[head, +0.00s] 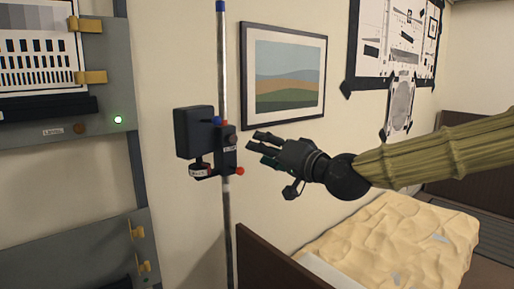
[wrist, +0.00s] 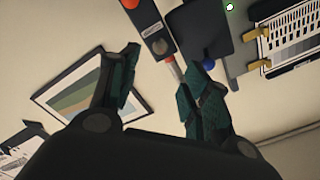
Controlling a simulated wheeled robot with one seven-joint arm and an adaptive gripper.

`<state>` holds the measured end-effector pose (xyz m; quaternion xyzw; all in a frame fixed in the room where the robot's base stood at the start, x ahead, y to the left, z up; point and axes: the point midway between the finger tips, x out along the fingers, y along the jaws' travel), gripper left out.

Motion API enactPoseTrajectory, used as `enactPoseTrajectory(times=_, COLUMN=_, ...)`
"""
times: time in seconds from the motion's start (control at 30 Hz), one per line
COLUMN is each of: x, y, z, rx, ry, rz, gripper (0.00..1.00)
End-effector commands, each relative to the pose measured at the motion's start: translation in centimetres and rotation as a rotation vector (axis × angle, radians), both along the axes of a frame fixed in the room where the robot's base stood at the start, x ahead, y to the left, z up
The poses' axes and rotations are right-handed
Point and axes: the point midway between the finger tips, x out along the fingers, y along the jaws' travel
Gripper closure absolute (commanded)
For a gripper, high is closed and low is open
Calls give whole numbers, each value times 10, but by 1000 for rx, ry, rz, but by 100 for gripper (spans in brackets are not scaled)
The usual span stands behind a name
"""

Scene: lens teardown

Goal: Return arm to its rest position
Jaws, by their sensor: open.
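My gripper (head: 262,148) is at the end of my arm, which reaches in from the right in the head view. Its fingers point left toward a black box-shaped device (head: 194,132) clamped on a vertical metal pole (head: 223,70). A gap shows between the fingertips and the clamp (head: 229,150) in the head view. In the wrist view the two dark green fingers (wrist: 158,95) are spread apart with nothing held between them. The black device (wrist: 198,28) and the clamp (wrist: 152,32) show beyond the fingers.
A grey panel (head: 110,72) with a chart and yellow clips stands at the left. A framed landscape picture (head: 285,75) hangs behind my gripper. A bed with a crumpled cream cover (head: 400,240) lies below my arm. A dark wooden board (head: 265,262) stands at its near end.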

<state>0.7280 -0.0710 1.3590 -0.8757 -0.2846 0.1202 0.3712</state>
Motion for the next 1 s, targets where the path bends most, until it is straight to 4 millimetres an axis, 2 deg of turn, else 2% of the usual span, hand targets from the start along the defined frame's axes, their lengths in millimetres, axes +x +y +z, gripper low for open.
enactPoseTrajectory(times=0.4, x=-3, y=-2, z=-1, rx=-1, ry=1, rz=0, gripper=52)
enactPoseTrajectory(times=0.47, x=-2, y=-2, z=-7, rx=-5, ry=9, rz=-1, gripper=52)
enactPoseTrajectory(times=0.53, x=0, y=0, z=-22, rx=-16, ry=30, rz=-2, gripper=52)
enactPoseTrajectory(times=0.57, x=1, y=1, z=-32, rx=-23, ry=42, rz=-3, gripper=52)
enactPoseTrajectory(times=0.67, x=5, y=3, z=-78, rx=-59, ry=105, rz=-9, gripper=52)
enactPoseTrajectory(times=0.87, x=1, y=5, z=-194, rx=-153, ry=258, rz=-19, gripper=52)
enactPoseTrajectory(times=1.0, x=-13, y=2, z=-274, rx=-222, ry=367, rz=-23, gripper=52)
